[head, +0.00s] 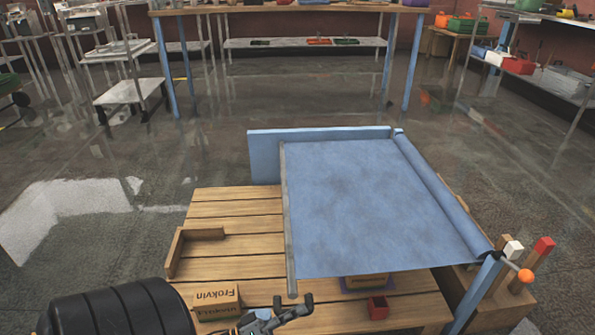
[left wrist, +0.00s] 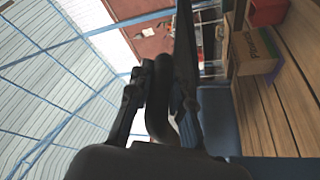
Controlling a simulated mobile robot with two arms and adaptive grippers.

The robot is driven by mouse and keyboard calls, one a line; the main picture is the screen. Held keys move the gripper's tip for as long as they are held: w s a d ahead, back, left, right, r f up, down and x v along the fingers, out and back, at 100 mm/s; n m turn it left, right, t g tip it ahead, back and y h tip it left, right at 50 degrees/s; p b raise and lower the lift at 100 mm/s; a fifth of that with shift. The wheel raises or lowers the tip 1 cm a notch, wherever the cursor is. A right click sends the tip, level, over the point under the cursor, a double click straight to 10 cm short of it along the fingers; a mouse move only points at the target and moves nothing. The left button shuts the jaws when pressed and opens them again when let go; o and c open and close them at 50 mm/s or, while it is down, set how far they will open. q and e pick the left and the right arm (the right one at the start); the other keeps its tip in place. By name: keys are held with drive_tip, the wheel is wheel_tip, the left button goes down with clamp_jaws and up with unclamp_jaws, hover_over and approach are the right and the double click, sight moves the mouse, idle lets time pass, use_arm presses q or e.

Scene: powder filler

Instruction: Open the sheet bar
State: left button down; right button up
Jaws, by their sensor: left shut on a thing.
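The blue sheet (head: 370,200) stretches from a roll (head: 440,195) on the right across to the grey sheet bar (head: 287,220) along its left edge. The bar's near end hangs over the front of the wooden table. My left gripper (head: 293,309) is at this near end. In the left wrist view a dark rounded bar end (left wrist: 158,105) sits between the fingers of my left gripper (left wrist: 165,75), which are shut on it. The exact contact is dark and partly hidden. My right gripper is not in view.
The wooden table (head: 235,220) is bare left of the bar, with a wooden corner stop (head: 175,250). A labelled box (head: 216,297) lies at the front. A red bin (head: 377,307) and another box (head: 367,281) are near the sheet. An orange knob (head: 525,276) is at right.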

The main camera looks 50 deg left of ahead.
use_arm(q)
drive_tip(key=c, duration=1.2)
unclamp_jaws()
drive_tip(key=shift+s+a, duration=0.15)
drive_tip(key=shift+a, duration=0.05)
drive_tip(key=v, duration=1.2)
